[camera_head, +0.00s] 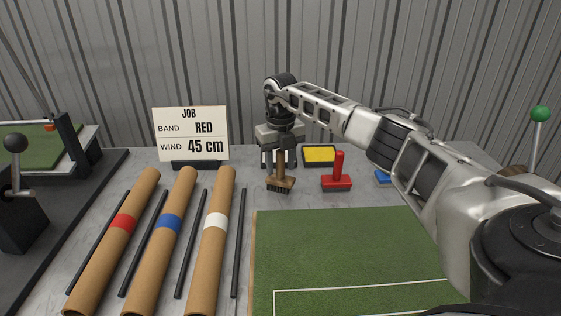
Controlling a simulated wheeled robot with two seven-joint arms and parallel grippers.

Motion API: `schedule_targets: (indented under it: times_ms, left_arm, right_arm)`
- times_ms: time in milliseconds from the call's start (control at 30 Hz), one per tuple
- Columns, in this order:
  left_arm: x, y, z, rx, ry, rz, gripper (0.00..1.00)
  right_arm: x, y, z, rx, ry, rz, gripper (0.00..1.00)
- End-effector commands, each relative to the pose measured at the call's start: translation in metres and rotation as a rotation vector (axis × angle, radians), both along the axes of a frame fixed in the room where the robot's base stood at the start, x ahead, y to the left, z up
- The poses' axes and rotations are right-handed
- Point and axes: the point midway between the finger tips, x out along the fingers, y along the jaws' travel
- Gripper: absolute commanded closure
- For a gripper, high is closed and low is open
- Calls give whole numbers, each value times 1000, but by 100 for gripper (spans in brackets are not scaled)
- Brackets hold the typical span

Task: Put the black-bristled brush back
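A brush with a brown wooden handle and dark bristles (281,183) stands upright on the grey table, just beyond the turf. My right gripper (279,160) is above it, pointing down. Its two fingers are apart, one on each side of the handle's upper end, with gaps showing beside the handle. Contact with the handle cannot be made out. A red tool with an upright red handle (338,180) and a dark underside stands to its right. My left gripper is not in view.
A yellow-topped dark tray (319,155) and a partly hidden blue item (383,176) lie near the back. A sign (191,134) reads "RED, 45 cm". Banded tubes (143,262) lie at left. Green turf (345,245) fills the front. A green-knobbed lever (540,115) stands at right.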

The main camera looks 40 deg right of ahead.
Motion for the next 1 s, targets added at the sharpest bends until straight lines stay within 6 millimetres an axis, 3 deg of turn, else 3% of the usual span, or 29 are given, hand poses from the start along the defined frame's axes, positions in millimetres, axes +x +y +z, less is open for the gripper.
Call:
schedule_targets:
  times_ms: [267, 700, 1000]
  left_arm:
    - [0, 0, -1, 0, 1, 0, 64]
    - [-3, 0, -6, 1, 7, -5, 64]
    - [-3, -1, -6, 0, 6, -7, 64]
  right_arm:
    - [1, 0, 12, 0, -3, 1, 57]
    - [1, 0, 101, 1, -4, 0, 57]
    - [0, 0, 124, 0, 0, 0, 57]
